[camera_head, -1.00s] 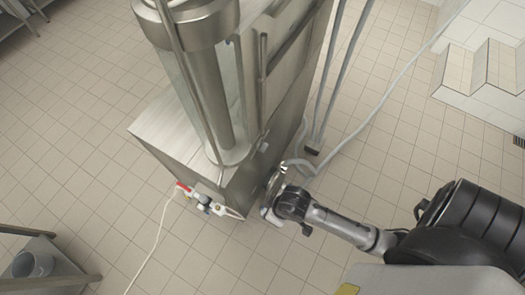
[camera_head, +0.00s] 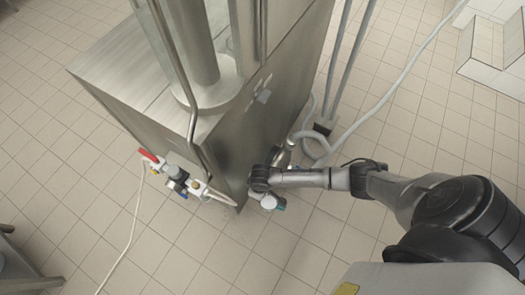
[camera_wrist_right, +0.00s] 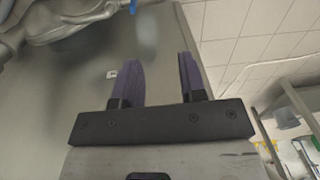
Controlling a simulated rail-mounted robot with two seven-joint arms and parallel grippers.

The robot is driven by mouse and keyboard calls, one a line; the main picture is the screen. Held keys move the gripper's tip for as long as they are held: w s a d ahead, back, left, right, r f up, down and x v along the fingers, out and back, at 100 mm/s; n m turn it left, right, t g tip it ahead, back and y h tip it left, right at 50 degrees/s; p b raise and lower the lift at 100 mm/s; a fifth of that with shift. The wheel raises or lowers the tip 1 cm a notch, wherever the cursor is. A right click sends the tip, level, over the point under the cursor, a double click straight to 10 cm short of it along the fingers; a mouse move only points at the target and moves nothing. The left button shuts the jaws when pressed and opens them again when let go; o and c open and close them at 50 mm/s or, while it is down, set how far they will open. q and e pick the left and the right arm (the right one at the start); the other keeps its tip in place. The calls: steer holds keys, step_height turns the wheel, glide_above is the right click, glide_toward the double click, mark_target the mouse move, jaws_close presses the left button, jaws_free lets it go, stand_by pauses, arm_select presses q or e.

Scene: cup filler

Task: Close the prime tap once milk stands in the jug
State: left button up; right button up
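A valve assembly (camera_head: 178,182) with a red lever (camera_head: 149,156) and small blue parts sits at the lower front corner of the steel filler (camera_head: 135,85). I cannot tell whether it is the prime tap. No milk shows in any view, and I cannot identify a jug. My right gripper's two dark purple fingers (camera_wrist_right: 160,62) are apart with nothing between them in the right wrist view, facing a grey metal surface. In the head view my right wrist is beside the filler's lower right side; its fingertips are hidden. My left gripper is not in view.
Grey hoses (camera_head: 392,88) and pipes run down the right side of the filler. A pale tube (camera_head: 127,240) trails from the valve across the tiles. Shiny metal fittings (camera_wrist_right: 70,18) fill the wrist view's top left. Tiled floor (camera_head: 310,240) is open in front.

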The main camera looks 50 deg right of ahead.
steer(key=shift+m+h, duration=0.4)
steer(key=d+f+b, duration=0.1)
steer(key=f+b, duration=0.2)
steer(key=f, duration=0.3)
steer(key=w+d+f+b, duration=0.1)
steer(key=f+b, duration=0.3)
steer(key=f, duration=0.2)
steer(key=w+d+f+b, duration=0.1)
steer(key=f+b, duration=0.3)
steer(key=f, duration=0.2)
steer(key=shift+d+f, duration=0.1)
steer(key=shift+d, duration=0.3)
arm_select(q)
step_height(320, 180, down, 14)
steer(key=b, duration=0.1)
arm_select(e)
steer(key=shift+f, duration=0.95)
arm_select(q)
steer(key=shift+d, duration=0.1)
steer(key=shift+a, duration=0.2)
arm_select(e)
jaws_close()
